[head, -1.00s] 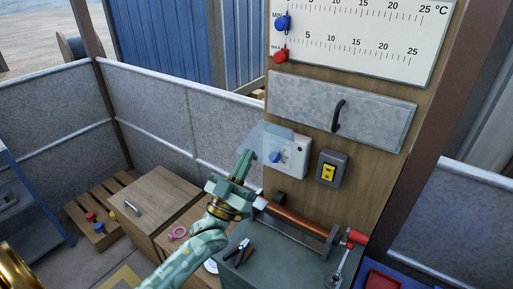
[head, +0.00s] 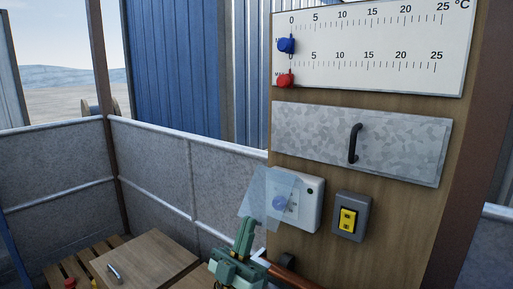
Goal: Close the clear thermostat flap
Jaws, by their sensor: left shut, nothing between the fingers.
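The clear thermostat flap (head: 262,192) is a pale bluish see-through panel, swung out to the left of the white thermostat box (head: 311,204) on the wooden board. A blue knob (head: 279,203) on the box shows through or beside the flap's edge. My left gripper (head: 246,222) is shut and empty, pointing up just below the flap's lower left part. I cannot tell whether its tip touches the flap. My right gripper is out of view.
A grey box with a yellow switch (head: 348,220) is right of the thermostat. Above is a grey metal panel with a black handle (head: 355,143), then a scale board (head: 375,40) with blue and red sliders. A copper-coloured pipe (head: 290,275) runs below. A wooden crate (head: 145,264) stands lower left.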

